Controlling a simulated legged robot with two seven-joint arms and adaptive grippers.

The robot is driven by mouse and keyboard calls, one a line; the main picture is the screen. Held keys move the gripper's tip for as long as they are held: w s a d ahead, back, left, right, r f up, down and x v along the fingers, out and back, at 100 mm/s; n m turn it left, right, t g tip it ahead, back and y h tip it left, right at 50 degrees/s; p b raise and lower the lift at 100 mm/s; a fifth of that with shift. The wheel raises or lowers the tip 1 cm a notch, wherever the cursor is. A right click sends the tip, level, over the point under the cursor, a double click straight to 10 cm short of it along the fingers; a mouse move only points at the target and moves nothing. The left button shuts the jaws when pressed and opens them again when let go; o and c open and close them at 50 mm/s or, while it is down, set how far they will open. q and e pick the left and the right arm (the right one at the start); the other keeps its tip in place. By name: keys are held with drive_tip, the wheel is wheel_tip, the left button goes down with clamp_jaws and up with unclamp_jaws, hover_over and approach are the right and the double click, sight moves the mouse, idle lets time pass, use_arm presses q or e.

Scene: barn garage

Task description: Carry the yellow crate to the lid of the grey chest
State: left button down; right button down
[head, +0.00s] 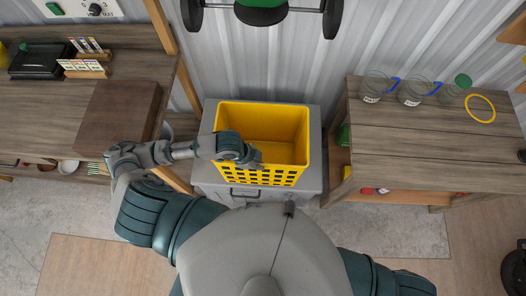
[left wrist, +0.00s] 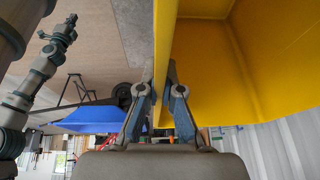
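The yellow crate (head: 275,172), an open box with a slotted front, is upright over the lid of the grey chest (head: 315,132) in the head view. I cannot tell whether its base touches the lid. My left gripper (head: 250,160) is at the crate's front left. In the left wrist view, its fingers (left wrist: 160,82) close from both sides on the crate's thin wall (left wrist: 164,50). My right arm shows at the left of that view, with its end (left wrist: 70,24) away from the crate; its finger state is too small to read.
A wooden bench with a brown board (head: 115,112) stands at the left. A wooden table (head: 430,155) with glass jars (head: 415,92) and a yellow ring (head: 481,108) stands close at the right. A corrugated metal wall (head: 285,60) is behind the chest.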

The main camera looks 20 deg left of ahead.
use_arm(q)
drive_tip(key=w+a+f, duration=0.4)
drive_tip(key=w+a, duration=0.4)
drive_tip(key=w, duration=0.1)
drive_tip(key=shift+f+p, duration=0.25)
drive_tip(key=shift+p, duration=0.15)
drive_tip(key=c, duration=1.3)
unclamp_jaws()
drive_tip(key=shift+d, duration=0.25)
drive_tip(key=v, duration=1.2)
drive_tip(key=shift+f, duration=0.1)
